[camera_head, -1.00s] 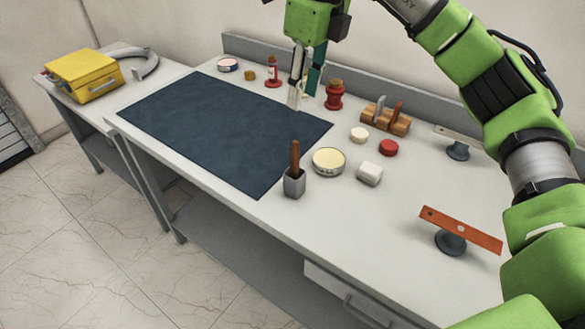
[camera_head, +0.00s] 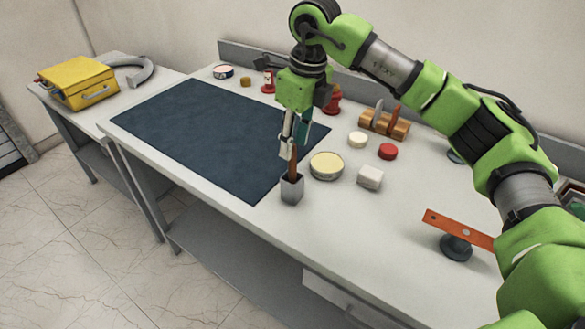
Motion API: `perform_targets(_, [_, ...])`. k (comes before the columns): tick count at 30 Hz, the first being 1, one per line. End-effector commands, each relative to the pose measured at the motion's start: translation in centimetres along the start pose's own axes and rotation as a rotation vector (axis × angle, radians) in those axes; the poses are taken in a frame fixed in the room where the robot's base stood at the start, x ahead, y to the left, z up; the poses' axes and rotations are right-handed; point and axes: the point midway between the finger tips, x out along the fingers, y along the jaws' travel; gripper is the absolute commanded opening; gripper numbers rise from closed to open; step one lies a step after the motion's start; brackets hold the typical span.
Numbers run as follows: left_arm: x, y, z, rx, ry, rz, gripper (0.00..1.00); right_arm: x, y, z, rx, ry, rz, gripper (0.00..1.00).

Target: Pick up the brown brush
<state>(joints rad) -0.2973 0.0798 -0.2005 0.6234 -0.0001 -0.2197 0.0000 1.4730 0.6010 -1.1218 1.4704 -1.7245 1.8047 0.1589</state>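The brown brush (camera_head: 293,160) stands upright in a small grey square cup (camera_head: 292,190) by the front edge of the workbench. Only its brown handle shows above the rim; its lower end is hidden in the cup. My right gripper (camera_head: 292,148) points down at the top of the handle, its fingertips overlapping the handle's upper part in the picture. Its fingers look apart, and I cannot tell whether they touch the brush. My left gripper is not in view.
A dark blue mat (camera_head: 190,135) covers the left of the workbench (camera_head: 370,230). A cream-topped round tin (camera_head: 326,165) and a white block (camera_head: 370,177) stand right of the cup. A wooden tool block (camera_head: 384,123) and an orange bar (camera_head: 458,228) are farther right.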

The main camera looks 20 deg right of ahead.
Motion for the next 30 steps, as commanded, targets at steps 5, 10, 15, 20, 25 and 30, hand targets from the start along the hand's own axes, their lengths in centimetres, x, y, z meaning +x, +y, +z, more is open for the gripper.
perform_targets(5, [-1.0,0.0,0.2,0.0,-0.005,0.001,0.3,1.5,0.1,-0.2,0.0,0.004,0.003,0.33])
perform_targets(10, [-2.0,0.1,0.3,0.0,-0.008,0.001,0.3,4.1,0.1,-0.4,0.0,0.003,0.002,0.33])
perform_targets(15, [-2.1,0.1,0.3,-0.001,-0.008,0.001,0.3,5.4,0.1,-0.3,-0.001,0.0,0.001,0.33])
perform_targets(20, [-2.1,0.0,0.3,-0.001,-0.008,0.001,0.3,5.4,0.1,-0.3,-0.001,0.0,0.0,0.33])
perform_targets(25, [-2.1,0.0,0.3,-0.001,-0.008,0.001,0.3,5.4,0.1,-0.3,0.0,0.0,0.0,0.0])
perform_targets(30, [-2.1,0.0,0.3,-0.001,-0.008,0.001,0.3,5.4,0.1,-0.3,0.0,-0.001,0.0,0.0])
